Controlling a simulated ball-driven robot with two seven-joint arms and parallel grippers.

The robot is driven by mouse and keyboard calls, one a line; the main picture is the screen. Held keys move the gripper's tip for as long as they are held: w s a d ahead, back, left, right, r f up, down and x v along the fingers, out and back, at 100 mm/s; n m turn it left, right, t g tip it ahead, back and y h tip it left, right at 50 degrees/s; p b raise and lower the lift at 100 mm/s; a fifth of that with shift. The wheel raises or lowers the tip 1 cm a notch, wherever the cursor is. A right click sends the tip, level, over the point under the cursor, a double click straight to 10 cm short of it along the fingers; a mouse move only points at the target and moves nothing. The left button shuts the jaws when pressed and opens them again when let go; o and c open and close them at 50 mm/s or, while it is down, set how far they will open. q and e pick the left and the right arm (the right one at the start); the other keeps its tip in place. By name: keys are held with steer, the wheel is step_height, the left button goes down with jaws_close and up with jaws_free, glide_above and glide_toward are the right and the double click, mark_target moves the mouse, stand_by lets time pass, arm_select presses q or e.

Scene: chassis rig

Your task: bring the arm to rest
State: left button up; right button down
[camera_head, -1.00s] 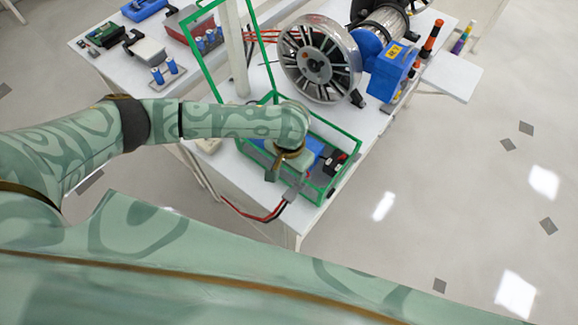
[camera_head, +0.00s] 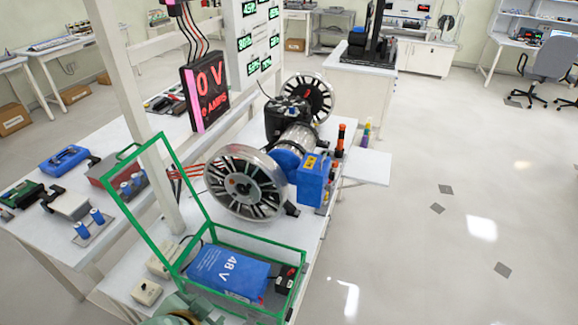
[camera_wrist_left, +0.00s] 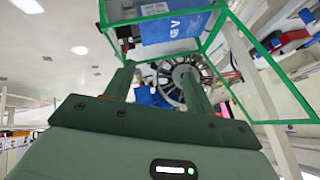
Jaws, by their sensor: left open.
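My left gripper (camera_wrist_left: 157,70) shows in the left wrist view with its two green fingers apart and nothing between them. In the head view, part of my left arm shows at the bottom edge, in front of the green-framed box (camera_head: 292,255); its fingers cannot be made out there. The blue 48 V battery (camera_head: 230,271) lies inside this box, whose green-framed lid (camera_head: 185,160) stands open. The box and the battery (camera_wrist_left: 175,27) also show beyond the fingers in the wrist view. My right gripper is in neither view.
A large spoked wheel (camera_head: 247,183) and a blue motor box (camera_head: 313,180) stand behind the green box. A lit display (camera_head: 207,90) reads 0 V. A blue case (camera_head: 64,160) and small parts lie at the table's left. The floor to the right is clear.

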arm_select(q)
steer(key=s+a+r+y, duration=0.2)
steer(key=s+a+y, duration=0.4)
steer(key=a, duration=0.7)
steer(key=s+d+f+g+h+b, duration=0.2)
steer(key=s+f+b, duration=0.15)
steer(key=f, duration=1.45)
steer(key=s+d+f+g+h+b, duration=0.25)
steer(key=f+b, duration=0.25)
steer(key=f, duration=1.3)
steer(key=s+f+n+g+h+b, duration=0.1)
steer(key=s+f+b, duration=0.4)
steer(key=s+f, duration=1.3)
step_height(320, 180, down, 2)
steer(key=n+g, duration=0.1)
steer(key=n, duration=0.1)
steer(key=shift+s+f+n+b, duration=0.15)
steer(key=shift+s+n+b, duration=0.05)
steer(key=shift+n+b, duration=0.2)
